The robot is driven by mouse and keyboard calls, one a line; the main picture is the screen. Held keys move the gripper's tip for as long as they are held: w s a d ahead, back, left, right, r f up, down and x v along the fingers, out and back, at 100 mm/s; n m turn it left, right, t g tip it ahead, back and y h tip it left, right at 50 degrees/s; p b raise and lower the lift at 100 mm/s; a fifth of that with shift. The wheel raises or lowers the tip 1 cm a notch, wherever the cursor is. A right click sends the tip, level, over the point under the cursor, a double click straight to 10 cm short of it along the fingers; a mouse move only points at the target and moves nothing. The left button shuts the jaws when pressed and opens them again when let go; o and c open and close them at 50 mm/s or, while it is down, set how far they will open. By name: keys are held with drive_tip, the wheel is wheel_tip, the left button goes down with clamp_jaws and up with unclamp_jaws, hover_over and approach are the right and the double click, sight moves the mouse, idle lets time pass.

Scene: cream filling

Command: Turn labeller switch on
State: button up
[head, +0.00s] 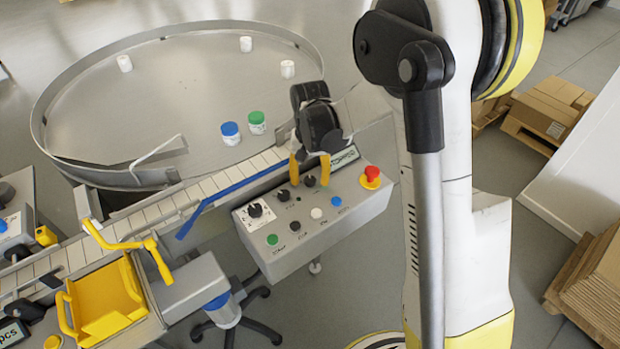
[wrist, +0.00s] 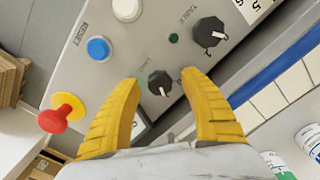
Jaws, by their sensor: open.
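The labeller switch is a small black rotary knob (head: 309,181) on the grey control box (head: 365,205). It also shows in the wrist view (wrist: 160,86), beside a faint label that seems to begin with "LA". My gripper (head: 309,168) is over the box's back edge, its yellow fingers open. In the wrist view the fingers (wrist: 160,78) lie either side of the knob, with gaps on both sides. I cannot tell how far above the panel the tips are. The knob's exact pointer direction is too small to read.
A second black knob (wrist: 209,32), near the label "TABLE", sits close to the right finger. A white button (wrist: 126,8), a blue button (wrist: 98,49) and a red emergency stop (wrist: 62,115) share the panel. The conveyor with its blue rail (head: 235,188) runs behind the box.

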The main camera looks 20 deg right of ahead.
sight(310, 180)
wheel_tip(310, 180, up, 12)
idle(0.4)
idle(0.3)
drive_tip(key=s+r+n+t, duration=0.2)
drive_tip(key=s+t, duration=0.1)
drive_tip(key=s, duration=0.7)
drive_tip(key=s+r+n+t, duration=0.2)
drive_tip(key=s+r+t, duration=0.1)
drive_tip(key=s, duration=0.7)
drive_tip(key=shift+r+t, duration=0.3)
drive_tip(key=shift+t, duration=0.3)
drive_tip(key=shift+s, duration=0.1)
drive_tip(key=shift+c, duration=0.5)
